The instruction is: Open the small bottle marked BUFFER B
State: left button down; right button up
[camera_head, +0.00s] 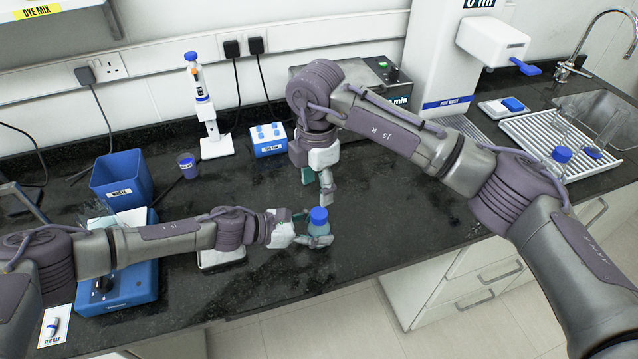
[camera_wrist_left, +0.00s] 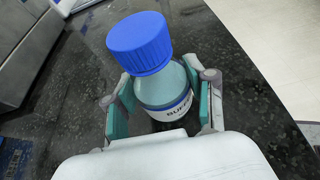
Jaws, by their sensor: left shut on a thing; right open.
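The small BUFFER B bottle (camera_head: 319,229) stands upright near the front of the dark bench, with its blue cap (camera_head: 319,215) on. My left gripper (camera_head: 310,233) is shut on the bottle's body from the left. In the left wrist view the bottle (camera_wrist_left: 164,88) sits between the two finger pads of my left gripper (camera_wrist_left: 160,105), its blue cap (camera_wrist_left: 140,42) above them; only part of its label shows. My right gripper (camera_head: 322,190) is open and empty, pointing down just behind and above the bottle, apart from the cap.
A blue waste bin (camera_head: 122,186), a purple cup (camera_head: 187,165), a pipette on a stand (camera_head: 207,115) and a blue tube rack (camera_head: 268,139) stand behind my left arm. A drying rack (camera_head: 560,145) and sink are at right. The bench right of the bottle is clear.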

aim_at(319, 213)
jog(key=m, duration=0.7)
jog(key=shift+d+f, duration=0.1)
jog(key=shift+d, duration=0.1)
jog(key=shift+f, duration=4)
jog(key=shift+c, duration=0.3)
